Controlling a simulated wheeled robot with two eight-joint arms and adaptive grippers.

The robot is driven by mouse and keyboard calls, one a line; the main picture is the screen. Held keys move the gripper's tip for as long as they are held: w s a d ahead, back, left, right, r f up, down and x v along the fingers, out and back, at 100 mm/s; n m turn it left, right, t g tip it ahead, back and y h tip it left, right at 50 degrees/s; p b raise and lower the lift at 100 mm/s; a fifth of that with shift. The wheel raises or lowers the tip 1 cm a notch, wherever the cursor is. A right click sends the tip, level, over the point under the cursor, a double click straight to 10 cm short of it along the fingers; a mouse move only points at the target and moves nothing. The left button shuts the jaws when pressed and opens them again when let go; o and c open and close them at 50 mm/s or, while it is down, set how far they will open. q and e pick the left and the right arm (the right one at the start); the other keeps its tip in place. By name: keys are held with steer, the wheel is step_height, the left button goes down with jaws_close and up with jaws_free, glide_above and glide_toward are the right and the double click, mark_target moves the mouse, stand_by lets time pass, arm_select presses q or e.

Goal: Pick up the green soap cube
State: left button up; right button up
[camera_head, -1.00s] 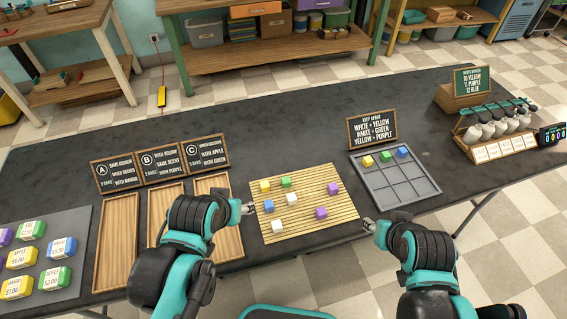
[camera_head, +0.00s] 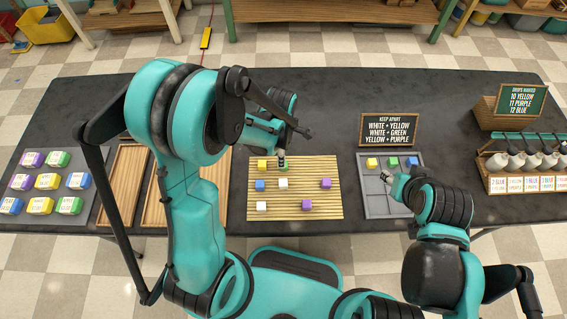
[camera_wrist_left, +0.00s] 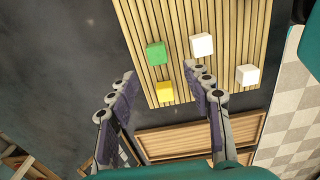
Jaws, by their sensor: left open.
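The green soap cube (camera_head: 283,168) lies in the back row of the slatted wooden mat (camera_head: 333,200), partly covered by my left gripper (camera_head: 282,156) in the head view. In the left wrist view the green cube (camera_wrist_left: 156,53) is in full view, beyond the fingertips. My left gripper (camera_wrist_left: 165,82) is open and empty above the mat, its fingers spread either side of the yellow cube (camera_wrist_left: 165,92) in that view. Its exact height is unclear. My right gripper (camera_head: 388,180) is over the grey tray (camera_head: 380,208); its jaws are too small to read.
Blue (camera_head: 260,184), white (camera_head: 283,184) and purple (camera_head: 325,183) cubes share the mat. The tray holds yellow, green and blue cubes in its back row. A "keep apart" sign (camera_head: 389,130) stands behind it. Wooden trays (camera_head: 125,180) lie left of the mat.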

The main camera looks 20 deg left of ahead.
arm_select(q)
step_height(320, 180, down, 2)
steer(key=shift+f+b, duration=0.15)
steer(key=shift+b, duration=0.25)
steer(key=f, duration=0.1)
steer(key=f+b, duration=0.1)
steer(key=f, duration=0.1)
steer(key=f+b, duration=0.1)
steer(key=f, duration=0.1)
steer(key=shift+w+d, duration=0.25)
steer(key=c, duration=1)
